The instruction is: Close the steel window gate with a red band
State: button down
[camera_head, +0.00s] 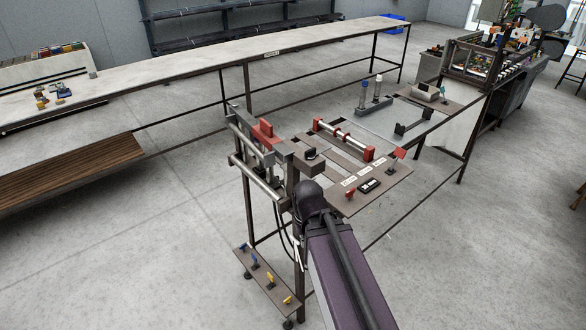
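A steel frame with two horizontal bars (257,178) stands at the near left end of the work table, just beyond my arm. A red block (264,131) stands upright on the grey metal top of this frame. I cannot tell for sure whether this red part is the band of the window gate, or whether the gate is open or shut. A second assembly, a light rod with red end blocks (368,153), lies across the table to the right. My arm reaches up from the bottom centre and covers part of the near frame. I cannot make out my gripper's fingers.
A table panel with labels, a black switch box (370,186) and red levers (398,154) lies right of my arm. A low pedal board (265,281) with yellow and blue levers stands on the floor below. A long bench (180,76) runs behind.

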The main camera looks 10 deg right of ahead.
aim_at(262, 130)
jog(key=z, duration=0.05)
jog(key=k, duration=1.8)
jog(key=u, duration=0.7)
jog(key=i, duration=1.65)
jog(key=u, duration=0.05)
